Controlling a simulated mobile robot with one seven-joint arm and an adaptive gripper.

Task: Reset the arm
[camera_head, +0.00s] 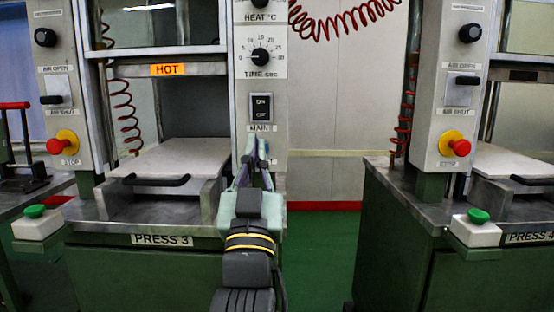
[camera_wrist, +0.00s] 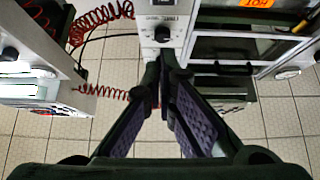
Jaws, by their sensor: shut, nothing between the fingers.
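My gripper (camera_head: 256,150) is shut and empty. In the head view it points up and away, in front of the control panel of Press 3, with its fingertips just below the MAINS switch (camera_head: 262,107). In the wrist view the gripper (camera_wrist: 164,62) shows its two fingers converging at the tips, with purple pads and nothing between them. I cannot tell whether the tips touch the panel.
Press 3 (camera_head: 163,240) has a HOT label (camera_head: 168,70), a tray with a black handle (camera_head: 156,180), a red stop button (camera_head: 63,143) and a green button (camera_head: 34,211). Another press (camera_head: 408,225) stands at right. Green floor (camera_head: 327,250) lies open between them. Red coiled hoses (camera_wrist: 100,92) hang nearby.

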